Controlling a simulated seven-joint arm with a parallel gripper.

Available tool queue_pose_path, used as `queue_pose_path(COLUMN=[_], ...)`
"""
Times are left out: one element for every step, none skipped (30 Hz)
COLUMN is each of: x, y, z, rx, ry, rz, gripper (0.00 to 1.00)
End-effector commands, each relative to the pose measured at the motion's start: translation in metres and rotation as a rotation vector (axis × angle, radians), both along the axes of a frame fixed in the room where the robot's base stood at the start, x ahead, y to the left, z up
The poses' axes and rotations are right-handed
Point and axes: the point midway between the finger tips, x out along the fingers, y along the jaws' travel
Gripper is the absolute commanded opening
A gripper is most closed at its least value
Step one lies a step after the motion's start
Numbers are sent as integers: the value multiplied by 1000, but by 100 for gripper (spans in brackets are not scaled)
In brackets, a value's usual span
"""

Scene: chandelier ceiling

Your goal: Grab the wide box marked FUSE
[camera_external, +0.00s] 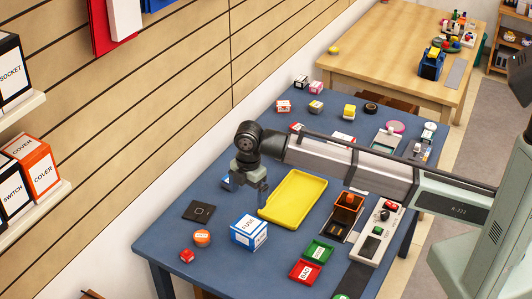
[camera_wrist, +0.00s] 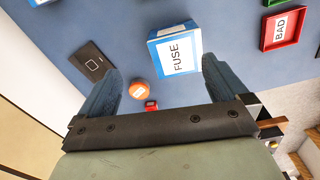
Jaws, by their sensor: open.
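The FUSE box (camera_external: 249,232) is a wide white and blue box on the blue table, left of centre in the external view. In the wrist view the FUSE box (camera_wrist: 175,50) lies ahead of the fingers, between their lines and nearer the right finger, with its label facing me. My gripper (camera_external: 262,195) hangs above the table, just behind the box and beside the yellow tray. In the wrist view my gripper (camera_wrist: 162,78) has its two fingers wide apart with nothing held between them.
A yellow tray (camera_external: 293,200) lies right of the box. An orange round item (camera_external: 202,237), a red item (camera_external: 187,256) and a dark flat plate (camera_external: 198,211) lie to its left. Green (camera_external: 318,251) and red BAD (camera_external: 305,271) trays stand to its right. A slatted wall runs behind.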

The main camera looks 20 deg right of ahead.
Motion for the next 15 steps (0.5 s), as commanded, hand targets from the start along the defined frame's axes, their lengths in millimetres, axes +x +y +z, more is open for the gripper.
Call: queue_pose_path(x=[-11, -16, -21, -24, -26, -28, -29, -29, -29, -29, -29, -29, -29, -29, -29], y=[4, 5, 6, 6, 7, 7, 7, 7, 7, 6, 6, 6, 6, 6, 6], z=[2, 2, 3, 3, 3, 1, -1, -4, -9, -14, -19, -25, -31, -36, -43], rx=[-9, -14, -19, -21, -23, -26, -26, -28, -28, -28, -28, -28, -28, -28, -28], ry=[7, 11, 15, 16, 19, 20, 21, 21, 22, 22, 22, 22, 22, 22, 22], rz=[30, 45, 60, 68, 74, 80, 83, 84, 84, 84, 84, 83, 83, 83, 82], gripper=[100, 100, 100, 100, 100, 100, 100, 100, 100, 100, 100, 100, 100, 100, 100])
